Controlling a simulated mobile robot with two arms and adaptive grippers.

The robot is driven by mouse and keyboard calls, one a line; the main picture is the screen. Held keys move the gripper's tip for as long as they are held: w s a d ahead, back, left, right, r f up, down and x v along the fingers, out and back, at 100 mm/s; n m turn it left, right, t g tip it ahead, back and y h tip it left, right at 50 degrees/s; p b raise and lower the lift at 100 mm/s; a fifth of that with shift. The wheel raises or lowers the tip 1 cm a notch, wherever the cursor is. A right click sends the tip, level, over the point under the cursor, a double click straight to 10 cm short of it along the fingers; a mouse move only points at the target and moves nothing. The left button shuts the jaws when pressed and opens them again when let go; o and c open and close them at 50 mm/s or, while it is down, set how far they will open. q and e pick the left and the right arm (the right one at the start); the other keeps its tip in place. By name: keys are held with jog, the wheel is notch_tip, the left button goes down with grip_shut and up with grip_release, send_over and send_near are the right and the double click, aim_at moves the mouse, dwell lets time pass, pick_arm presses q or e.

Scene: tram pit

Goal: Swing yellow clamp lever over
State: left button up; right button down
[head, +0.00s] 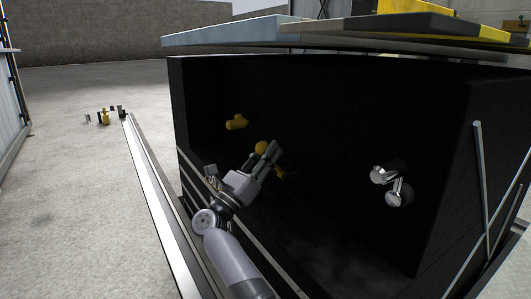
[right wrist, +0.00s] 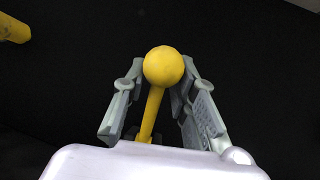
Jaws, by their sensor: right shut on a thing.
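The yellow clamp lever has a round ball knob (head: 261,147) and stands out against the dark box wall. In the right wrist view its ball (right wrist: 164,66) and thin shaft (right wrist: 152,112) lie between the two grey fingers. My right gripper (head: 265,156) is shut on the lever near the ball. A further yellow piece (head: 286,174) shows beside the fingers; the fingers hide how it joins the lever. My left gripper is not in view.
A yellow stub (head: 236,122) sticks out of the dark wall (head: 330,110) up and left of the lever; it also shows in the right wrist view (right wrist: 14,29). Silver fittings (head: 394,190) are at the right. A metal rail (head: 152,190) runs along the left. Small items stand on the floor far left.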

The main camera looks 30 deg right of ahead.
jog(key=c, duration=1.2)
grip_release()
jog(key=shift+w, duration=0.15)
jog(key=v, duration=1.2)
jog(key=shift+a, duration=0.1)
jog(key=shift+r, duration=0.1)
jog(key=shift+c, duration=0.5)
